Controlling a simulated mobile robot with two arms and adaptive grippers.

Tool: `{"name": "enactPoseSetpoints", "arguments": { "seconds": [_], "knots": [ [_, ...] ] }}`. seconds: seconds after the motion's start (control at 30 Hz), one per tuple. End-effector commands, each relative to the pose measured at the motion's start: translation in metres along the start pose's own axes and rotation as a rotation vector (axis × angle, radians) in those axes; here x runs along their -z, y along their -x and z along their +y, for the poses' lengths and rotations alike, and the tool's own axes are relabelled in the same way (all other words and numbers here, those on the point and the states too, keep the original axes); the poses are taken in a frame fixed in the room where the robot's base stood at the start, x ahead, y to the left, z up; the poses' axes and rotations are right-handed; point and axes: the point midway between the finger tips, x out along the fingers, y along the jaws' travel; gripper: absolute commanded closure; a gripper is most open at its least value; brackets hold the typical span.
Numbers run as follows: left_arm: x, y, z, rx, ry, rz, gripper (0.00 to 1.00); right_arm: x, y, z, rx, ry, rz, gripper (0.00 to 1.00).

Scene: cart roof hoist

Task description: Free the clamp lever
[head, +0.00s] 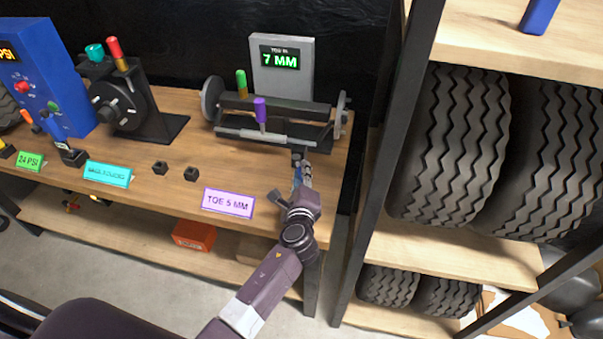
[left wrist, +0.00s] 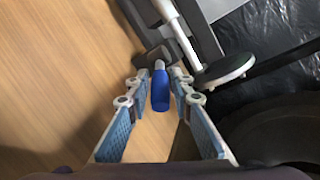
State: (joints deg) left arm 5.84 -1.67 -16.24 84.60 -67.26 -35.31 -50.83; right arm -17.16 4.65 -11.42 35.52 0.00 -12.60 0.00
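A blue-handled lever (left wrist: 160,91), which I take to be the clamp lever, shows in the left wrist view at the front of the toe gauge. The gauge (head: 272,116) stands at the bench's right end in the head view, with a purple lever (head: 261,112), a green lever (head: 241,84) and a display (head: 280,60) reading 7 MM. My left gripper (head: 300,162) is low in front of the gauge. In the left wrist view its fingers (left wrist: 160,82) stand apart on either side of the blue handle, with narrow gaps showing. In the head view the blue handle is hard to tell from the blue finger pads.
A purple-framed TOE 5 MM card (head: 228,203) and two small black blocks (head: 190,174) lie left of my gripper. A dark dial device (head: 125,105) and a blue gauge (head: 50,75) stand farther left. A tyre rack (head: 375,190) stands close on the right.

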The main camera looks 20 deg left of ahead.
Motion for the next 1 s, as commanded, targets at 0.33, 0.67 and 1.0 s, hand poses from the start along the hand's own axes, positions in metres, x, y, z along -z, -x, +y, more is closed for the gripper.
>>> {"name": "enactPoseSetpoints", "arguments": {
  "seconds": [0.33,0.67,1.0],
  "knots": [
    [0.0,0.0,0.0,0.001,-0.001,0.0,0.66,-0.001,0.0,0.001,-0.002,0.0,-0.001,0.6],
    [0.001,0.037,0.001,0.0,0.0,0.003,0.66,-0.001,0.0,-0.001,0.001,0.0,-0.001,0.6],
    [0.001,0.103,0.001,0.0,-0.001,0.002,0.66,0.0,0.0,-0.001,0.002,0.0,0.0,0.6]
  ]
}}
